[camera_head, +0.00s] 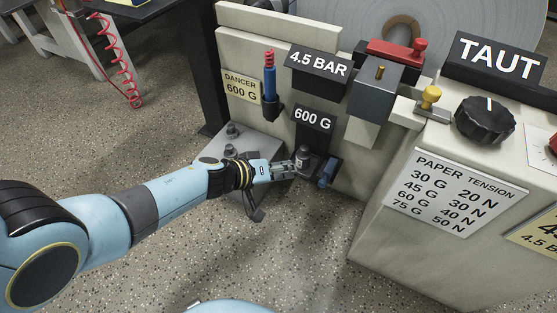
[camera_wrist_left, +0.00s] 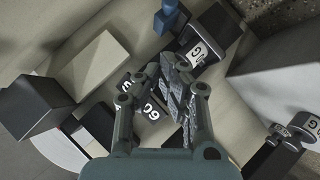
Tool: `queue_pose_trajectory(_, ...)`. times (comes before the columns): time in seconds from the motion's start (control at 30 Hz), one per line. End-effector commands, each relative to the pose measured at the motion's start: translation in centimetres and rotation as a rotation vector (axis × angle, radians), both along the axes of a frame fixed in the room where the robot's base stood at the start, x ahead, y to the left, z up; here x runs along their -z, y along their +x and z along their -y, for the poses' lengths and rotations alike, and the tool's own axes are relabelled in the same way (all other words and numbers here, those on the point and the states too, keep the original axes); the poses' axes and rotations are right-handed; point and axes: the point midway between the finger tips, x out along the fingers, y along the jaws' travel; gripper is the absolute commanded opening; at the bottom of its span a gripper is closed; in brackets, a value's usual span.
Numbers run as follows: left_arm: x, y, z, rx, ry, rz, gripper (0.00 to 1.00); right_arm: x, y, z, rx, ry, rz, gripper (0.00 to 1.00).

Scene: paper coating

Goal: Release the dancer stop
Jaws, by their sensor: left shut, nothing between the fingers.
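Nothing in view is labelled as the dancer stop, so I cannot tell which part it is. A yellow "DANCER 600 G" label (camera_head: 241,88) is on the beige machine front. My left gripper (camera_head: 292,168) is shut and empty, low in front of the machine, beside a small grey cylinder (camera_head: 304,157) under the "600 G" display (camera_head: 314,120). I cannot tell if it touches the cylinder. In the left wrist view, the fingers (camera_wrist_left: 172,85) show close together in front of the machine. My right gripper is not in view.
A red lever (camera_head: 396,50) and a yellow knob (camera_head: 430,97) are on the machine's upper right. A black dial (camera_head: 486,119) sits beside the "TAUT" display (camera_head: 497,58). A grey plate (camera_head: 240,146) with weights stands behind my left wrist. The speckled floor in front is clear.

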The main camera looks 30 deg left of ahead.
Motion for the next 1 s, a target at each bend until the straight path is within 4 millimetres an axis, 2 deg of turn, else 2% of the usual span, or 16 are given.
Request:
queue_pose_trajectory(0.03,-0.9,-0.4,-0.4,0.001,0.002,0.003,0.0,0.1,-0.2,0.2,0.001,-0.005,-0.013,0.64)
queue_pose_trajectory(0.3,-1.3,-1.8,-1.1,-0.001,0.0,0.001,0.0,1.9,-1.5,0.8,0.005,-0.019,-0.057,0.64)
queue_pose_trajectory(0.87,-1.1,-2.0,-1.1,-0.001,0.0,-0.003,0.0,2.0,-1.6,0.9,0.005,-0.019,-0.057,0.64)
queue_pose_trajectory(1.0,0.3,-4.5,-1.2,0.0,0.0,-0.039,0.0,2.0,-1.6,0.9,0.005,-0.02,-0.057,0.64)
